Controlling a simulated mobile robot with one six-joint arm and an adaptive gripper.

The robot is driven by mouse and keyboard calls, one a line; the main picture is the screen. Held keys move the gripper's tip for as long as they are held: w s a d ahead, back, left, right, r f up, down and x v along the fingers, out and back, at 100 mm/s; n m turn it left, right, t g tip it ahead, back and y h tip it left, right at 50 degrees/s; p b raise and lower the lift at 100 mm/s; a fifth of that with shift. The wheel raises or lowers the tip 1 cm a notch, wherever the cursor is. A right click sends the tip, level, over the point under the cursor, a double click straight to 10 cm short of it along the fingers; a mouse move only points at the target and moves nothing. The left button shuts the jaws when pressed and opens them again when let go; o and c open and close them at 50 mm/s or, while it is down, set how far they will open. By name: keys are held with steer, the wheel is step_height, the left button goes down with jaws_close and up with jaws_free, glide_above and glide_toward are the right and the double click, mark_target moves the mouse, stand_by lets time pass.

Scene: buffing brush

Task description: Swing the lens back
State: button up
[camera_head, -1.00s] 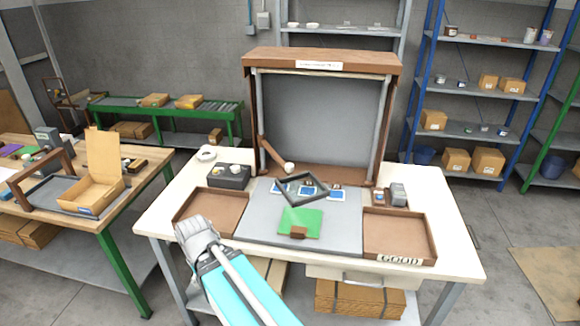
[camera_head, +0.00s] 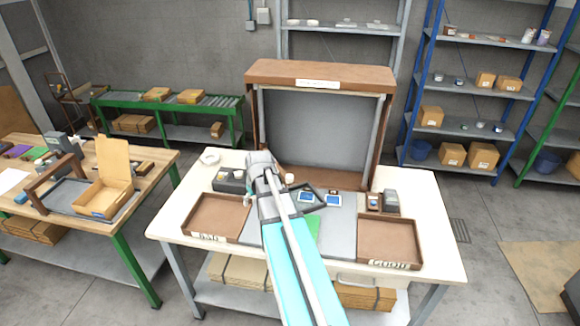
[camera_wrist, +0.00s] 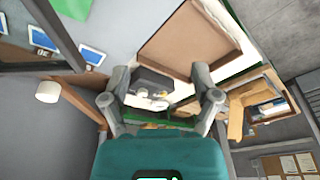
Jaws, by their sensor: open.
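The lens is a dark square frame (camera_head: 316,197) over the grey work mat, partly hidden behind my arm in the head view. A pale round knob (camera_head: 290,178) shows just right of my wrist; it also shows in the wrist view (camera_wrist: 48,92) at the left, on a brown arm (camera_wrist: 82,103). A dark bar of the frame (camera_wrist: 62,35) crosses the upper left there. My gripper (camera_wrist: 160,90) is open and empty, its fingers apart, with the knob outside them to the left. In the head view my arm mostly hides the fingers.
A black box (camera_head: 229,180) stands left of my wrist and shows beyond my fingers in the wrist view. Brown trays (camera_head: 215,232) (camera_head: 388,262) flank the mat. A brown-topped booth (camera_head: 320,75) rises behind. Blue-screened cards (camera_head: 333,201) and a green board (camera_head: 313,228) lie on the mat.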

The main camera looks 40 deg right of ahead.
steer(key=m+t+h+p, duration=0.1)
steer(key=t+p, duration=0.1)
steer(key=p, duration=0.5)
glide_toward(290, 176)
steer(key=v, duration=0.4)
steer(key=shift+w+a+g, duration=0.1)
steer(key=shift+w+g, duration=0.2)
steer(key=shift+f, duration=0.2)
steer(key=b+x, duration=1.2)
steer(key=x, duration=0.1)
steer(key=shift+w+f+b, duration=0.2)
steer(key=shift+b, duration=0.2)
steer(key=shift+c, duration=0.3)
jaws_close()
